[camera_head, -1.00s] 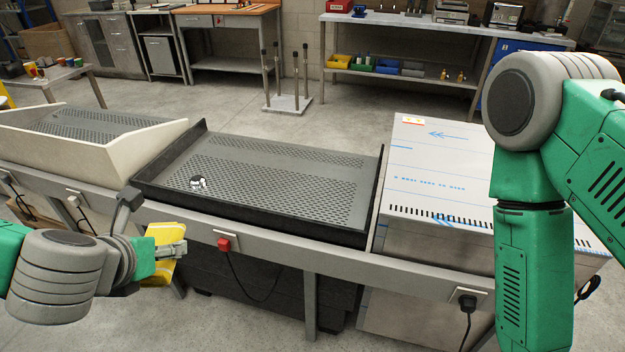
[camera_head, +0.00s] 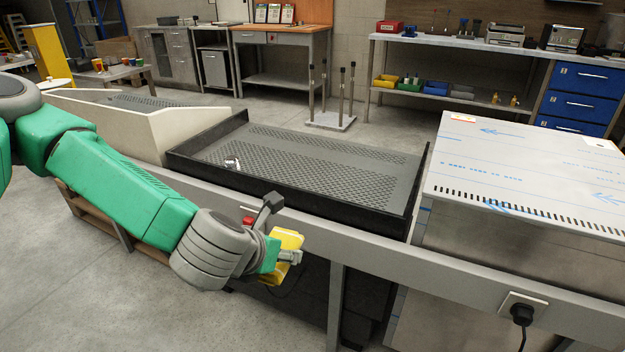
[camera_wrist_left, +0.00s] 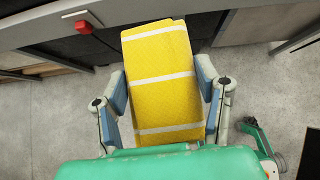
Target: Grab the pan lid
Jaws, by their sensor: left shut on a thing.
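I cannot make out a pan lid for sure in either view. A small shiny metal thing (camera_head: 232,163) lies on the dark perforated tray (camera_head: 300,150); it is too small to identify. My left gripper (camera_head: 284,256) is shut on a yellow cloth (camera_head: 288,240) in front of the counter's front rail, below the tray. In the left wrist view, the cloth (camera_wrist_left: 160,50) looks folded, with white stripes, and sits between the two fingers of my left gripper (camera_wrist_left: 163,92). My right gripper is not in view.
A metal box (camera_head: 530,180) with blue print stands right of the tray. A pale sloped bin (camera_head: 190,130) stands left. A grey rail (camera_head: 380,248) runs along the front, with a red switch (camera_wrist_left: 84,27) and a black plug (camera_head: 521,312).

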